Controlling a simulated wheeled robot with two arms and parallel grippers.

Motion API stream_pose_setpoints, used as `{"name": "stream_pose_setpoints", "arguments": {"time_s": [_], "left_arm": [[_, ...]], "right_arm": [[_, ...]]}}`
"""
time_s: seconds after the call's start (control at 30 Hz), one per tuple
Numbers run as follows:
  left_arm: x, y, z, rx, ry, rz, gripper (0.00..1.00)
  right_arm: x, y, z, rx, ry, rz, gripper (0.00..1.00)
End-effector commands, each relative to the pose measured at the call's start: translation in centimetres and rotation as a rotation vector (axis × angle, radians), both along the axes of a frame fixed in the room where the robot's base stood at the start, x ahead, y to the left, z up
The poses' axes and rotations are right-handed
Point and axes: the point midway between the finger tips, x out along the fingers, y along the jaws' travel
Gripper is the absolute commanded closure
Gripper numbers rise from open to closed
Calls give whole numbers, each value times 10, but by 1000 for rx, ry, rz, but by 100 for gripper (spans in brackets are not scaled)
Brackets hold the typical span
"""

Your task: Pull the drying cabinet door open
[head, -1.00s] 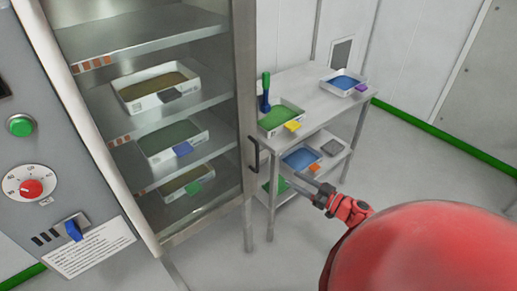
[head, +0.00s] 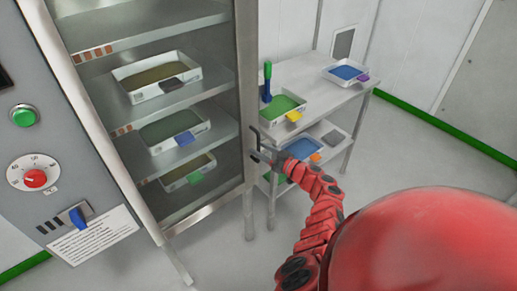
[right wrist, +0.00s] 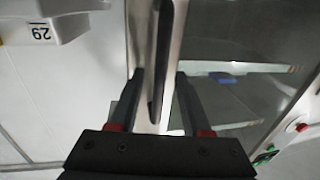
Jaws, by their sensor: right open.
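The drying cabinet (head: 88,139) stands at the left with its glass door (head: 246,100) apparently closed. Trays on shelves show through the glass. The dark upright door handle (head: 254,139) is on the right edge of the door frame. My right gripper (head: 262,154) is at the lower part of the handle, partly hiding it. In the right wrist view the handle (right wrist: 166,60) runs down between the two open fingers of my right gripper (right wrist: 160,90), one on each side. I cannot tell whether either finger touches it. My left gripper is not in view.
A steel trolley (head: 315,100) stands right of the cabinet, close behind my right gripper. It carries trays, including a green one (head: 284,108) and a blue one (head: 345,75). A control panel (head: 35,130) is on the left. The floor (head: 400,160) at the right is clear.

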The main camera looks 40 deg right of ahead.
Motion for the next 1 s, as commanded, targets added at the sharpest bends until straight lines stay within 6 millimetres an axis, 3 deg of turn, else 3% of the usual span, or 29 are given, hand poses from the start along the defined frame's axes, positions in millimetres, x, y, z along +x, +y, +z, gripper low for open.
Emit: {"name": "stream_pose_setpoints", "arguments": {"time_s": [0.43, 0.7, 1.0], "left_arm": [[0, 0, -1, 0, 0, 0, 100], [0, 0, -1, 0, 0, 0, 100], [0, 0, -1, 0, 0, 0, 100]], "right_arm": [[9, 2, 1, 0, 0, -1, 52], [9, 2, 1, 0, 0, -1, 98], [9, 2, 1, 0, 0, 0, 100]]}}
